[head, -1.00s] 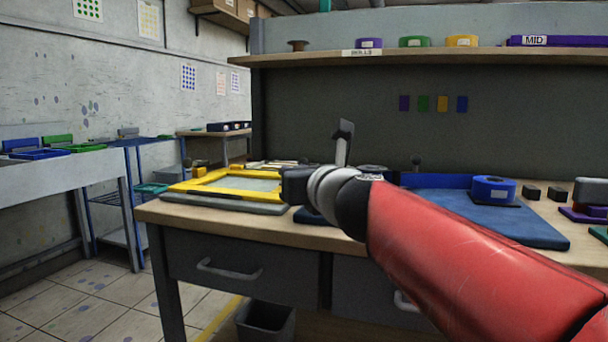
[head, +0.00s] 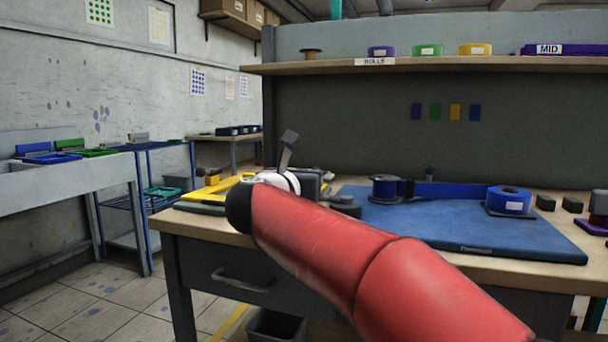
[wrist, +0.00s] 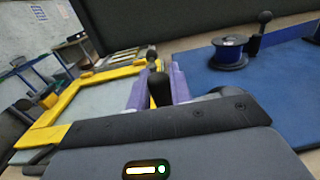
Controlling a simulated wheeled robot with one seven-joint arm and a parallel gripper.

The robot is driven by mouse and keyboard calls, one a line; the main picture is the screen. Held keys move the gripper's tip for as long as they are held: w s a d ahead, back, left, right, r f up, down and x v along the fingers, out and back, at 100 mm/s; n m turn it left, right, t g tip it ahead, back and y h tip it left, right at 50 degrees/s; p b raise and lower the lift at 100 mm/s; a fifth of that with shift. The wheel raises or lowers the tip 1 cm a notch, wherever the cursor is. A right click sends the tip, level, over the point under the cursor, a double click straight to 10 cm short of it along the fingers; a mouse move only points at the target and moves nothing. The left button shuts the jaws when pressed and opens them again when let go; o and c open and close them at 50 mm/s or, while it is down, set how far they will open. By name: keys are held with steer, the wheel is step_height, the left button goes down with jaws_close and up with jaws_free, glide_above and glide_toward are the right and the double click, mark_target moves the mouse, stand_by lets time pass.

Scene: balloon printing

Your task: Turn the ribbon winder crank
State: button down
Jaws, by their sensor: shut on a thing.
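My gripper shows in the wrist view as two purple fingers (wrist: 158,88), shut on an upright black knob (wrist: 159,90), which looks like the winder crank's handle. The crank arm below the knob is hidden by my gripper body. A grey rounded part, perhaps the winder's base, shows just right of the fingers; in the head view a dark disc (head: 345,207) sits at the mat's left edge. A blue ribbon spool (head: 385,188) stands on the mat, with ribbon running right to a blue roll (head: 510,200). In the head view my dark gripper body (head: 308,182) hides its fingers.
A blue mat (head: 450,228) covers the bench middle. A yellow-framed screen (wrist: 50,112) lies left of my gripper. A black-knobbed post (wrist: 264,18) stands behind the spool. Small dark blocks (head: 572,204) sit at the right. A shelf (head: 440,65) with rolls runs above.

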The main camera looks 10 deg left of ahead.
steer(key=w+m+g+h, duration=0.1)
steer(key=h, duration=0.1)
steer(key=w+m+h+p, duration=0.1)
steer(key=h, duration=0.1)
steer(key=m+g+h, duration=0.1)
steer(key=m, duration=0.1)
steer(key=shift+w+d+g+h, duration=0.3)
steer(key=shift+w+h, duration=0.1)
steer(key=shift+w+d+r+p, duration=0.1)
steer(key=shift+w+d+p, duration=0.25)
steer(key=shift+w, duration=0.1)
steer(key=shift+w+d, duration=0.1)
steer(key=c, duration=1.3)
jaws_free()
steer(key=b+v, duration=0.1)
steer(key=v, duration=0.6)
steer(key=shift+s+a, duration=0.3)
